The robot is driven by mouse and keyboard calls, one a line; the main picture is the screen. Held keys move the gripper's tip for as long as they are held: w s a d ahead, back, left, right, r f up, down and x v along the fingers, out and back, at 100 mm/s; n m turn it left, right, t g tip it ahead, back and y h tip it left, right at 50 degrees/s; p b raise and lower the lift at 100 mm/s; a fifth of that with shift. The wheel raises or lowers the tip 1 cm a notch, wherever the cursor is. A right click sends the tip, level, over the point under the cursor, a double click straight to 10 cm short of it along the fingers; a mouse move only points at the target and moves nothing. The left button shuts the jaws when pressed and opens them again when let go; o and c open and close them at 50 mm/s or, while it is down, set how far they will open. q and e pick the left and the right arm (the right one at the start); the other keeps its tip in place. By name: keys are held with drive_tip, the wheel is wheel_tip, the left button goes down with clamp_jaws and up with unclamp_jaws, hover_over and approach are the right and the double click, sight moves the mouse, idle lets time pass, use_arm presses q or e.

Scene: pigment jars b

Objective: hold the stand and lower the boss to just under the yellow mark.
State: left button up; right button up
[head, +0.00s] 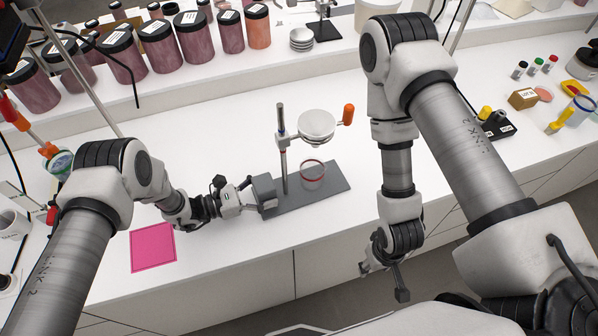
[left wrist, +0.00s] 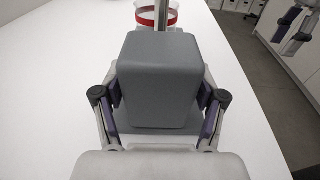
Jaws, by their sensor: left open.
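The stand has a flat grey base (head: 325,191) on the white counter, a grey block (head: 264,188) at its left end and an upright metal rod (head: 283,112). The boss (head: 284,138) is on the rod, with a round pale plate (head: 317,124) and an orange knob (head: 348,113) to its right. I cannot make out a yellow mark. My left gripper (head: 252,194) is open, its fingers on either side of the block, which fills the middle of the left wrist view (left wrist: 160,80); contact is unclear. My right gripper (head: 385,264) hangs near the counter's front edge, clear of the stand; its jaw state is unclear.
A pink mat (head: 153,247) lies left, near the front edge. Pigment jars (head: 193,38) line the back. Small bottles and a yellow item (head: 558,122) are at right.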

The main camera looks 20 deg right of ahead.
use_arm(q)
drive_tip(key=c, duration=1.2)
drive_tip(key=shift+s+f, duration=0.1)
drive_tip(key=shift+f, duration=0.05)
